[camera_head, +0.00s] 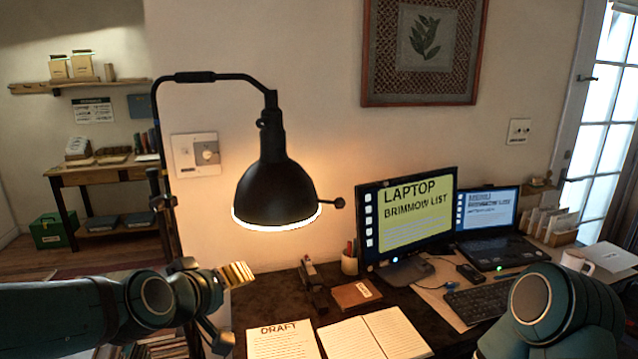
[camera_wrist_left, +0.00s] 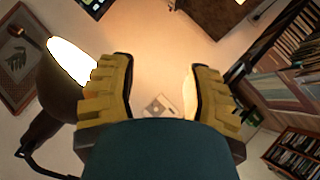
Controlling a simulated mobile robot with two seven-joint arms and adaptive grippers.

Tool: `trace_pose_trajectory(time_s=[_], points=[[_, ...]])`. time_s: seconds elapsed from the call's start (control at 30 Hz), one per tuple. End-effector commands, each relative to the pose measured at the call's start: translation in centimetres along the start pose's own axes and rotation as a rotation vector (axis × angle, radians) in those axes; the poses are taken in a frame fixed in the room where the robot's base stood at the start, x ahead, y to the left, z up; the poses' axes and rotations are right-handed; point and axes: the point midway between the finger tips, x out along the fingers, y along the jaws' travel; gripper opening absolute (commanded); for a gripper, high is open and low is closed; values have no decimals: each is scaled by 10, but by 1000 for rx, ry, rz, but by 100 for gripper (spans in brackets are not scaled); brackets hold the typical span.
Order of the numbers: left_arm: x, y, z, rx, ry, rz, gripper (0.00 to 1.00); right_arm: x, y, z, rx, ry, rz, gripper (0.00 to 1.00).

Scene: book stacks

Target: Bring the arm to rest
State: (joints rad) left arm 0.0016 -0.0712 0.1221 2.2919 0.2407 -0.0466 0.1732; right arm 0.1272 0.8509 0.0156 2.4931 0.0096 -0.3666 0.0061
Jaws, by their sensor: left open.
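My left arm (camera_head: 70,312) comes in from the left edge in the head view, roughly level, at about the height of the desk. My left gripper (camera_head: 237,274) is at its end, left of the desk and below the lit lamp. Its yellow ribbed fingers also show in the left wrist view (camera_wrist_left: 160,72), spread apart with nothing between them; only the wall and a pale wall plate (camera_wrist_left: 160,105) show through the gap. A teal part of my right arm (camera_head: 552,315) fills the lower right of the head view. My right gripper is hidden.
The black lamp (camera_head: 275,190) hangs close above my left gripper. The dark desk holds a draft sheet (camera_head: 283,341), an open notebook (camera_head: 375,337), a brown book (camera_head: 356,294), a monitor (camera_head: 410,220), a laptop (camera_head: 490,225) and a mug (camera_head: 577,262). A bookshelf (camera_wrist_left: 298,150) shows at right in the wrist view.

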Motion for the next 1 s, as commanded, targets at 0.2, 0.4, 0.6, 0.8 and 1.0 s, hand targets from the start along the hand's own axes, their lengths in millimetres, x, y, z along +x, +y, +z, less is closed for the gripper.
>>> trace_pose_trajectory(time_s=[0.2, 0.4, 0.6, 0.8, 1.0], points=[[72, -76, 92, 50, -208, -128, 50, 0, 0, 0, 0, 1, 0, 56], [104, -138, 187, 98, -400, -208, 50, 0, 0, 0, 0, 0, 0, 56], [106, -191, 283, 137, -593, -257, 50, 0, 0, 0, 0, 0, 0, 56], [94, -220, 346, 159, -721, -272, 50, 0, 0, 0, 0, 0, 0, 56], [89, -227, 363, 165, -757, -273, 50, 0, 0, 0, 0, 0, 0, 56]])
